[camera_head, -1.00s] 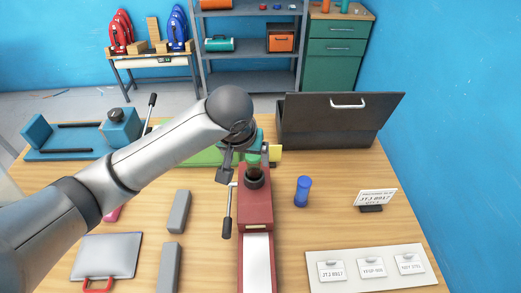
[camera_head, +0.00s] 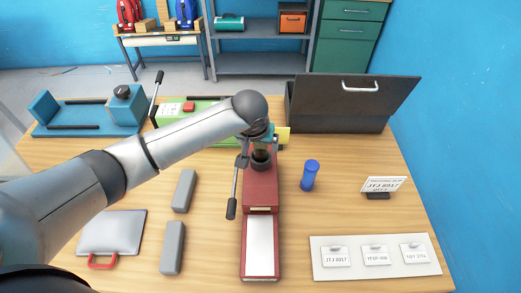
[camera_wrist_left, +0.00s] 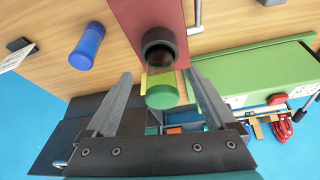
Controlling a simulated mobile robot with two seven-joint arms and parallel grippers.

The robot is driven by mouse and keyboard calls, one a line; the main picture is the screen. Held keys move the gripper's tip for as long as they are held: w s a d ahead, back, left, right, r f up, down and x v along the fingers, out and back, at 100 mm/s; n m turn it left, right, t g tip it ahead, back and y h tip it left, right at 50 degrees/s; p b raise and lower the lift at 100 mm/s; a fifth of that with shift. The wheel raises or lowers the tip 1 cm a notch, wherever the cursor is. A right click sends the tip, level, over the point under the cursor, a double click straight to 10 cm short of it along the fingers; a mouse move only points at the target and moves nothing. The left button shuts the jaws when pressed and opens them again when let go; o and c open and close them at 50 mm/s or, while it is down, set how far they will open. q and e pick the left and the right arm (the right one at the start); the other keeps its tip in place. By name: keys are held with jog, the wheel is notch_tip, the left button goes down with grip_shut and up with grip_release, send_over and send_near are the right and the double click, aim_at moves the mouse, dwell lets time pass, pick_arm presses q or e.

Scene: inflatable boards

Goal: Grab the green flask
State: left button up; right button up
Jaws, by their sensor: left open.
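The green flask (camera_wrist_left: 163,96) stands in the black round collar (camera_wrist_left: 160,46) on top of a red machine (camera_head: 260,189). In the wrist view its green end faces the camera, with a yellowish see-through part towards the collar. My left gripper (camera_wrist_left: 161,80) is open, with one finger on each side of the flask. I see a gap beside the left finger; the right finger is closer to the flask. In the head view my left gripper (camera_head: 258,138) is over the collar and hides most of the flask. My right gripper is not in view.
A blue cylinder (camera_head: 310,175) stands right of the red machine. A green machine (camera_head: 187,111) and a dark open toolbox (camera_head: 352,105) are behind. A lever (camera_head: 232,207) is on the red machine's left. Grey blocks (camera_head: 184,190) lie further left; a card board (camera_head: 375,257) lies front right.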

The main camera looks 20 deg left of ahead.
aim_at(260, 149)
pick_arm(q)
jog(key=shift+w+b+x, duration=0.2)
jog(key=shift+b+x, duration=0.15)
jog(key=shift+x, duration=2.05)
jog(key=shift+r, duration=0.1)
grip_shut()
